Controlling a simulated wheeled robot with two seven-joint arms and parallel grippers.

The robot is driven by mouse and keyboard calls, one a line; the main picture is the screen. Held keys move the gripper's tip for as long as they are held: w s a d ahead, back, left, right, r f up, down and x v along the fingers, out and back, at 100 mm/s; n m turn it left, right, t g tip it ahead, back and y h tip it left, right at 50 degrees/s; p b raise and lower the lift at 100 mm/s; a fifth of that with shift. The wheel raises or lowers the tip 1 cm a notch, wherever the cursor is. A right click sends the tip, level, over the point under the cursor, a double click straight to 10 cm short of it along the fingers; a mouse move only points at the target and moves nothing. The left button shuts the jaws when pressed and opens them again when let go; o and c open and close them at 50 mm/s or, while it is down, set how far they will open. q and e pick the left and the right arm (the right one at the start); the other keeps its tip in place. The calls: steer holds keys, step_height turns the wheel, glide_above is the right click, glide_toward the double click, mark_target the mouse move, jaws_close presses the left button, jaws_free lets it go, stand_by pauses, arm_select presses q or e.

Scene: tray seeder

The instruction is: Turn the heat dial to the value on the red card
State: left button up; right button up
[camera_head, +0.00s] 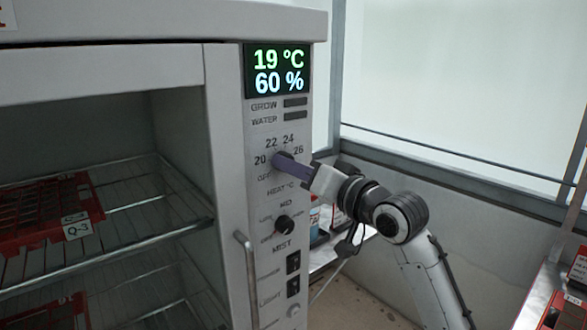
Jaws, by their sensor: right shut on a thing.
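The heat dial (279,161) is a dark knob on the front panel of a white cabinet, with OFF, 20, 22, 24 and 26 printed around it. My right gripper (290,167) comes in from the right with its purple-grey fingers shut on the dial. The fingers hide most of the dial, so its pointer setting cannot be read. The display (278,71) above reads 19 °C and 60 %. No card that I can tell is the red card with a value is in view. My left gripper is not in view.
Below the heat dial are a second black knob (284,225) marked MIST and several switches (293,263). A vertical door handle (247,279) sticks out at the panel's left. Wire shelves with red trays (98,224) fill the open cabinet. A shelf with items stands behind my right arm.

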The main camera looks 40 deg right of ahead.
steer(key=shift+a+r+m, duration=0.1)
steer(key=shift+m, duration=3.5)
steer(key=o, duration=1)
steer(key=shift+s, duration=0.1)
steer(key=s, duration=0.3)
steer(key=s+b, duration=0.1)
steer(key=s, duration=0.6)
steer(key=shift+d, duration=0.4)
